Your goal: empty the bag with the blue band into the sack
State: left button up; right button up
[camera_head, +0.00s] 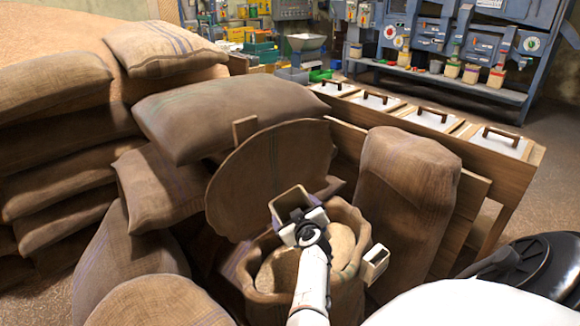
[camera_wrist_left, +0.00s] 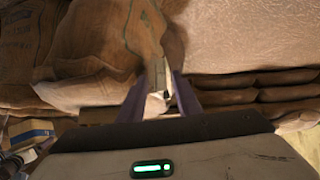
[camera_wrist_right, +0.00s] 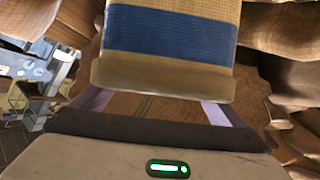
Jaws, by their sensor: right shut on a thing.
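My right gripper (camera_head: 303,216) is shut on the small bag with the blue band (camera_wrist_right: 170,38). In the head view the bag (camera_head: 290,202) shows as a square brown shape over the open sack. The blue band is clear only in the right wrist view, across the bag between the fingers (camera_wrist_right: 158,106). The open sack (camera_head: 349,290) stands upright below, with a rolled rim and pale brown contents. My left gripper is not made out in the head view. In the left wrist view its fingers (camera_wrist_left: 162,95) stand apart, with a pale thing showing between them; I cannot tell what it is.
Stuffed sacks (camera_head: 55,130) are piled at the left. A tall sack (camera_head: 405,205) stands right of the open one. A round brown board (camera_head: 270,180) rises behind it. A small pale box shape (camera_head: 375,263) is at its right rim. A wooden bin row (camera_head: 530,160) runs behind.

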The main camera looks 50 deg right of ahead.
jog(key=d+m+y, duration=0.1)
jog(key=s+d+f+m+y+b, duration=0.1)
jog(key=m, duration=0.1)
jog(key=shift+f+t, duration=0.3)
jog(key=shift+t, duration=0.1)
jog(key=shift+r+p, duration=0.45)
jog(key=shift+r, duration=1.65)
